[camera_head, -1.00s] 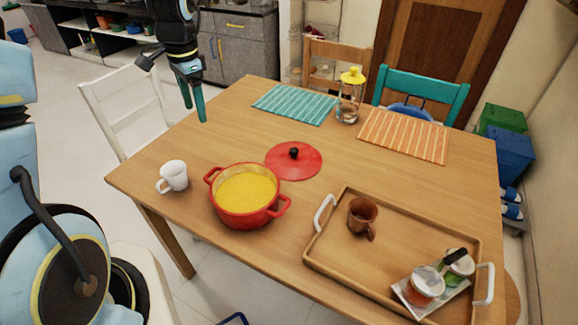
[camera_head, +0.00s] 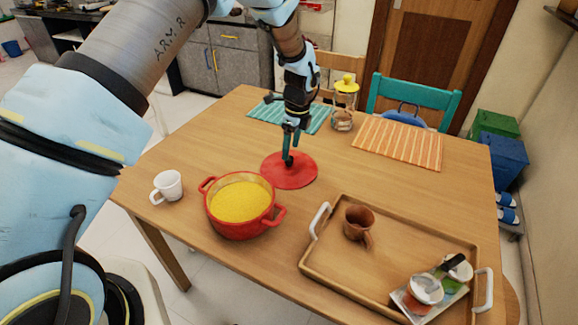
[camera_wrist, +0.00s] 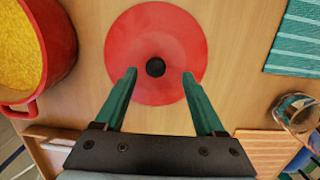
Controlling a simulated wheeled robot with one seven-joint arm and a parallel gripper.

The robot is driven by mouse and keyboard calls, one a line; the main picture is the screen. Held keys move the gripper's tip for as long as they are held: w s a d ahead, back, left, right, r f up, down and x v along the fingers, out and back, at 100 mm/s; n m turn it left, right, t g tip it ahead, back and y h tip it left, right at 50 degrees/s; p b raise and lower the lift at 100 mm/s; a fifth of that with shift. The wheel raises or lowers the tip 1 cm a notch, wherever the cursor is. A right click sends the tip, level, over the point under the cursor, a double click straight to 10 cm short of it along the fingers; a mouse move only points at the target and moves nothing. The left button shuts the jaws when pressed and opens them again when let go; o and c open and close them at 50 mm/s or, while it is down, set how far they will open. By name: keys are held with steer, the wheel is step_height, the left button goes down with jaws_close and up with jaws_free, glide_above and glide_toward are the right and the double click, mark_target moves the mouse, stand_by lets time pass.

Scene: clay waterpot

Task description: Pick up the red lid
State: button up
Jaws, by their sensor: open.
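The red lid (camera_head: 300,176) lies flat on the wooden table, right of and behind the red pot. In the wrist view the lid (camera_wrist: 155,25) is a red disc with a round black knob (camera_wrist: 155,67) at its centre. My gripper (camera_head: 289,160) points down over the lid. In the wrist view its two green fingers (camera_wrist: 159,73) are apart, with the knob between and slightly beyond their tips, not visibly touched. In the head view my fingers partly cover the knob.
The red pot (camera_head: 243,229) with yellow contents stands close to the lid. A white mug (camera_head: 168,186) is at left. A wooden tray (camera_head: 330,272) with a brown cup (camera_head: 358,222) and jars is at front right. A glass jar (camera_head: 343,110) and placemats (camera_head: 398,143) lie behind.

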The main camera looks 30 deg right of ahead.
mark_target(289, 164)
steer(key=f+p, duration=0.1)
steer(key=f, duration=0.1)
steer(key=f+p, duration=0.1)
steer(key=f, duration=0.1)
steer(key=shift+a+p, duration=0.3)
steer(key=shift+a, duration=0.05)
steer(key=shift+f, duration=0.5)
steer(key=shift+w, duration=0.1)
jaws_close()
